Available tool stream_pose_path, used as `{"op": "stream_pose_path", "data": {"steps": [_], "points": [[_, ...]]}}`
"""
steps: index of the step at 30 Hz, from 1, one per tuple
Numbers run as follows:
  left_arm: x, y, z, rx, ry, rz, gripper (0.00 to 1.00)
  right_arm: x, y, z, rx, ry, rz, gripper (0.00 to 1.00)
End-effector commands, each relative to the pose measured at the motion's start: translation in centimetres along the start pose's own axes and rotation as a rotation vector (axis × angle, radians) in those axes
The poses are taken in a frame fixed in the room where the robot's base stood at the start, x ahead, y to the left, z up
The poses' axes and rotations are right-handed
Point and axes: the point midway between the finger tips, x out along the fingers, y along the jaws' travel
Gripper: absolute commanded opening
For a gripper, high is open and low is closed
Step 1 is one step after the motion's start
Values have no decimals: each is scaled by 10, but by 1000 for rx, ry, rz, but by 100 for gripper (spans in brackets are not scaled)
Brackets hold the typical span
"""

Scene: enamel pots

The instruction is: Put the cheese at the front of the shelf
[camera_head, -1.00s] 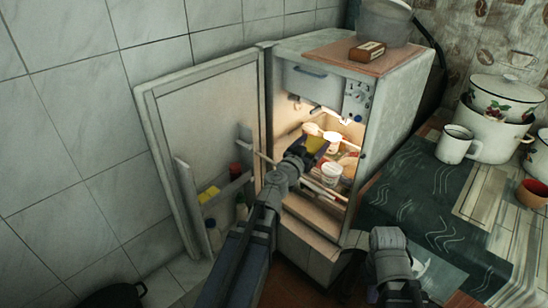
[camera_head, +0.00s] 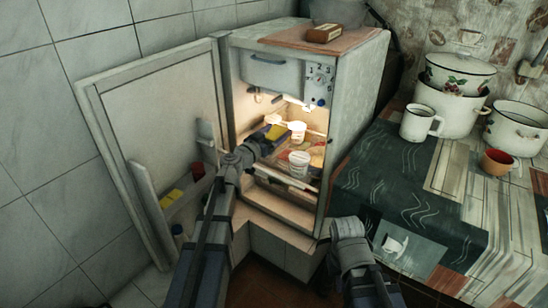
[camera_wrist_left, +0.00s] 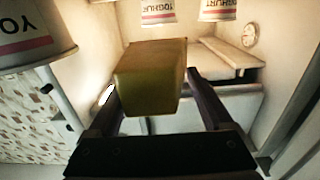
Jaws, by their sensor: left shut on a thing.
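The cheese (camera_head: 276,132) is a yellow block inside the open fridge. My left gripper (camera_wrist_left: 150,88) is shut on it, with a dark finger on either side in the left wrist view, where the cheese (camera_wrist_left: 150,77) fills the middle. In the head view my left arm reaches in through the fridge opening, and the cheese is near the left side of the interior. The shelf (camera_head: 287,178) shows a pale front edge below the cheese. I cannot tell whether the cheese touches any surface. My right forearm shows at the lower right, but its gripper's fingers do not.
A yoghurt cup (camera_head: 299,164) stands near the shelf front, and another white cup (camera_head: 297,130) is further back. The fridge door (camera_head: 150,125) is open at left. A counter (camera_head: 400,190) with enamel pots and mugs is at right.

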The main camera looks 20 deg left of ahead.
Motion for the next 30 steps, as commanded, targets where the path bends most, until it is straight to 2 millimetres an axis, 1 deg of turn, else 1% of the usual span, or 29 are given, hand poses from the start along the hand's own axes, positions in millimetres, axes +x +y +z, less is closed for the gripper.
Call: {"op": "stream_pose_path", "data": {"steps": [1,3,6,14,17,21,24,30], "points": [[0,0,17,0,0,0,14,17,-1,-1,-1,0,1,0],[0,0,28,0,0,0,14,28,-2,-2,-1,0,3,0],[0,0,38,0,0,0,14,38,-3,-2,-2,1,5,0],[0,0,40,0,0,-1,14,40,-3,-3,-3,1,6,0],[0,0,49,0,0,-1,14,49,-4,-3,-4,1,6,0],[0,0,67,0,0,-1,14,66,-6,-4,-6,2,5,0],[0,0,77,0,0,-1,14,76,-7,-5,-9,3,4,0],[0,0,75,0,0,-1,14,75,-7,-5,-10,3,3,0]]}}
